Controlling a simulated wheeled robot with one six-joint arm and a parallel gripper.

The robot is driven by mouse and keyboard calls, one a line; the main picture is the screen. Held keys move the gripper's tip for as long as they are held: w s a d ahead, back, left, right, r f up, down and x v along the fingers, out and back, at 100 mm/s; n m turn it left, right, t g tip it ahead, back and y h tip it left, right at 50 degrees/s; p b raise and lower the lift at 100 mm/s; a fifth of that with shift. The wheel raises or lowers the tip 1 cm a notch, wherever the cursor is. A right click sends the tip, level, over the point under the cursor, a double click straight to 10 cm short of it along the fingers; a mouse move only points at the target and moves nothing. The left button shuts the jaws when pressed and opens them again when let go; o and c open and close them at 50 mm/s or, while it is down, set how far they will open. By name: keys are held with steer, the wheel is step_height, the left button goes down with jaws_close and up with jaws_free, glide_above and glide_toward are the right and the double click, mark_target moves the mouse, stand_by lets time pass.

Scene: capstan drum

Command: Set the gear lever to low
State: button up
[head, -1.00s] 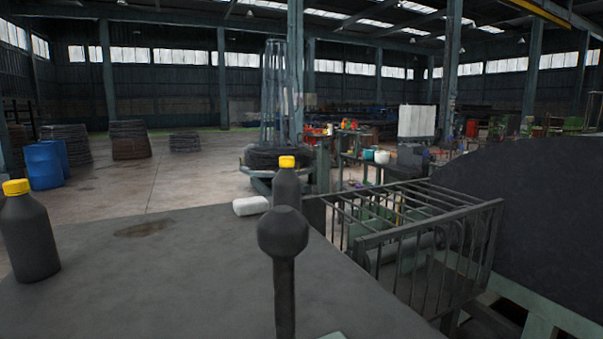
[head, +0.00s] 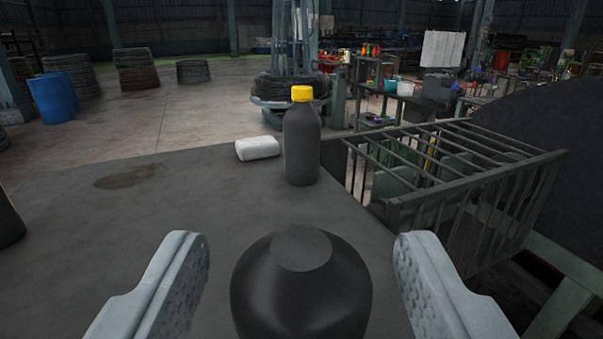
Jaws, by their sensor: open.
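The gear lever's round black knob (head: 300,285) is large at the bottom middle of the head view, seen from above and close up. It hides its own shaft. My gripper (head: 300,262) is open, with one grey finger to the left of the knob and one to the right. A gap shows between each finger and the knob. The lever's base and any gear markings are out of view.
Part of another dark object (head: 8,222) shows at the left edge. A metal cage guard (head: 470,175) lies to the right.

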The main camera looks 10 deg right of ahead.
steer(key=shift+w+d, duration=0.15)
steer(key=shift+w, duration=0.6)
steer(key=shift+w+d, duration=0.15)
steer(key=shift+w, duration=0.6)
steer(key=shift+c, duration=0.2)
